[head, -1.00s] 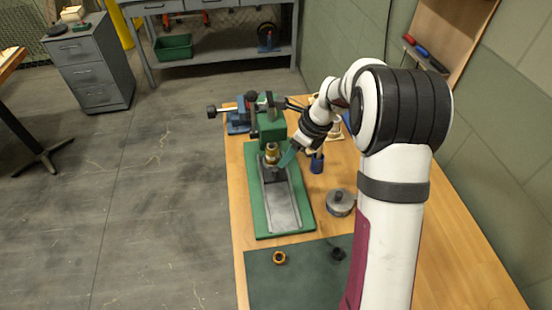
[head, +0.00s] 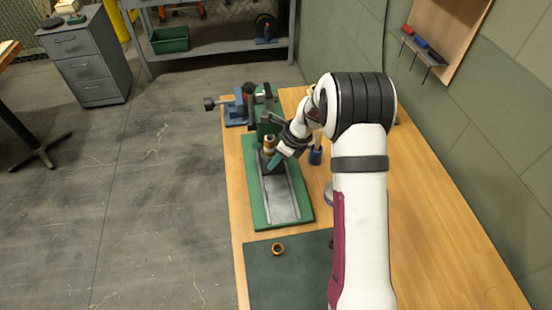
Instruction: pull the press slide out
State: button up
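The green press (head: 264,112) stands at the far end of its green base plate (head: 250,205) on the wooden bench. A grey track (head: 279,203) runs along the plate toward me. The dark press slide (head: 268,167) sits at the far end of the track, under the press head. A brass-coloured part (head: 269,145) stands above it. My gripper (head: 274,163), with teal fingers, is down at the right side of the slide and partly covers it. Touching or only close, I cannot tell. The finger gap is too small to make out.
A blue cup (head: 315,155) stands right of my gripper. A grey round part (head: 328,193) is partly hidden by my arm. An orange ring (head: 278,249) lies on the dark mat (head: 265,280). A blue vise (head: 236,112) is left of the press. The near track is clear.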

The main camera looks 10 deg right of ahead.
grip_shut()
dwell(1.0)
